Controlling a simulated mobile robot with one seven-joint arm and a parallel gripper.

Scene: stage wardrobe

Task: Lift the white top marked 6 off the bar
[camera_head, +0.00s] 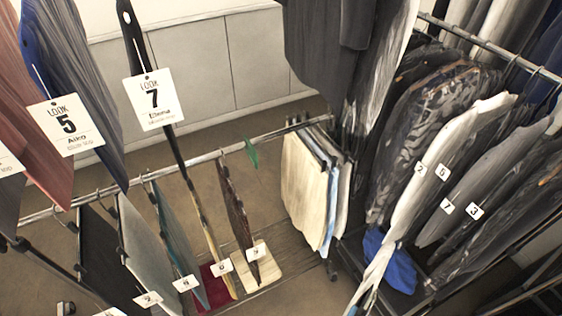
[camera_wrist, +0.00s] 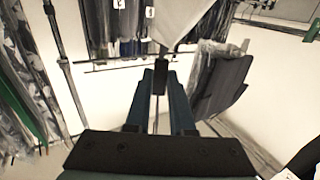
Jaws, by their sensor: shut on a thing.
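In the wrist view my gripper (camera_wrist: 160,72) has its two fingers close together, shut on a narrow dark piece at the near end of a pale, whitish garment (camera_wrist: 182,20). I take this garment to be the white top, but no number on it can be read. Its far part runs out of the top of the picture. The gripper cannot be made out in the head view. There, a tag that may read 6 (camera_head: 220,267) hangs by a narrow cream garment on the low bar (camera_head: 215,155).
Large cards reading 5 (camera_head: 65,124) and 7 (camera_head: 152,100) hang at the left. Dark garments (camera_wrist: 222,82) hang right of my fingers; a post (camera_wrist: 68,75) stands left.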

